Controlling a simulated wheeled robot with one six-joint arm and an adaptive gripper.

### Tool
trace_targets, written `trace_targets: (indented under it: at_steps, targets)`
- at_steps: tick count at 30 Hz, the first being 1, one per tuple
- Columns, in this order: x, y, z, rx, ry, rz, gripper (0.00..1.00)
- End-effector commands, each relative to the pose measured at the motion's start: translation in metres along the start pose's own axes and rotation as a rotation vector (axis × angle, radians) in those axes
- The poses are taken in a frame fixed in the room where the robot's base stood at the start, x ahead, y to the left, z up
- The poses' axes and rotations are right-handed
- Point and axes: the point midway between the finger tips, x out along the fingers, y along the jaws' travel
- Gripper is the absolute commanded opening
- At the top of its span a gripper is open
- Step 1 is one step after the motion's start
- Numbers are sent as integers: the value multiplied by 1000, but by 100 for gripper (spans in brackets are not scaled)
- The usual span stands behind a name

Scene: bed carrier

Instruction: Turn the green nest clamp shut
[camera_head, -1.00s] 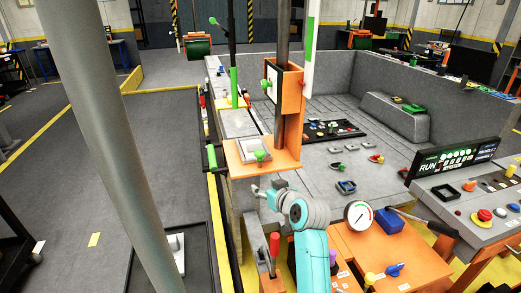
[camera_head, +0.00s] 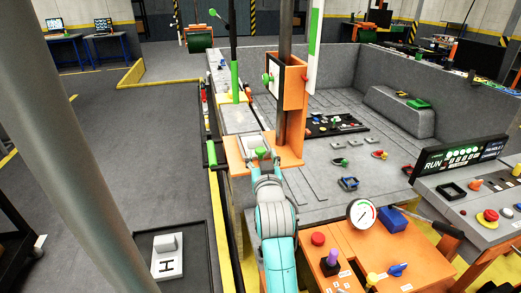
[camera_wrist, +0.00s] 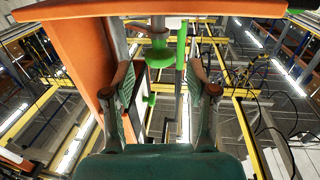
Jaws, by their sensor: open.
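A green knob (camera_head: 260,152), which looks like the nest clamp, stands at the front of the pale nest block on the orange shelf (camera_head: 236,166). My gripper (camera_head: 261,160) is at the shelf's front edge, close to this knob; the arm partly hides the spot. In the wrist view my gripper (camera_wrist: 161,76) is open, with both fingers spread. Green round parts (camera_wrist: 159,54) show beyond and between the fingertips, with a gap to each finger. I cannot tell which of them is the clamp, or whether anything touches.
The orange column bracket (camera_head: 292,82) rises behind the shelf. A green-handled bar (camera_head: 211,153) stands to its left. A gauge (camera_head: 361,213), blue box (camera_head: 391,220) and red button (camera_head: 318,238) are on the orange console to the right.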

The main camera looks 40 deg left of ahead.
Motion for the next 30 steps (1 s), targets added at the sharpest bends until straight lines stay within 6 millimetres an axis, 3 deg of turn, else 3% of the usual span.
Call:
trace_targets:
  at_steps: [3, 9, 20, 23, 27, 30]
  targets:
    - [19, 0, 0, 0, -1, 0, 57]
    - [36, 0, 0, 0, -1, 0, 57]
    - [40, 0, 0, 0, -1, 0, 57]
    - [40, 0, 0, 0, -1, 0, 37]
    - [40, 0, 0, 0, -1, 0, 2]
    - [40, 0, 0, 0, -1, 0, 0]
